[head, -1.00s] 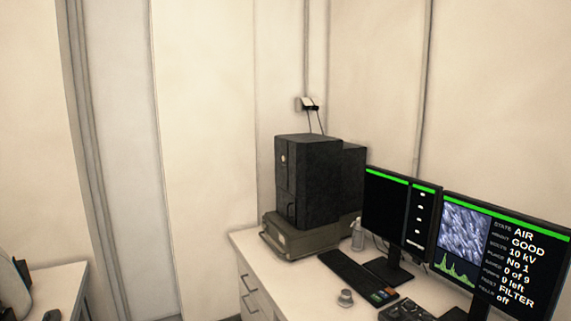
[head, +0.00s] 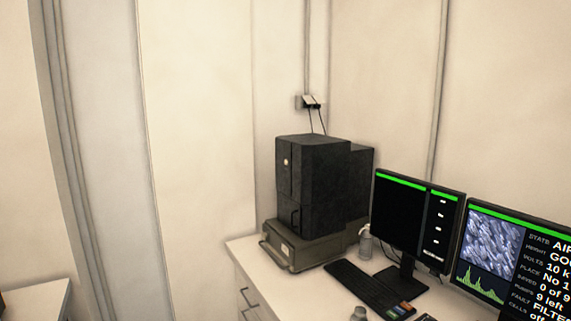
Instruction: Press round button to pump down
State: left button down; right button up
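No round pump-down button can be made out for certain in the head view. A small pale round spot (head: 285,162) shows on the upper front of the black cabinet (head: 318,185); I cannot tell whether it is a button. A small grey round knob-like object (head: 359,313) stands on the desk at the bottom edge, partly cut off. The right monitor (head: 500,258) shows status text and a grey picture; its right side is cut off. Neither of my grippers is in view.
The black cabinet stands on a grey-green case (head: 290,250) on the white desk (head: 300,290). A second monitor (head: 412,220), a keyboard (head: 365,286) and a small bottle (head: 366,242) are to its right. Another white surface (head: 35,300) is at the lower left. Floor between them is mostly out of view.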

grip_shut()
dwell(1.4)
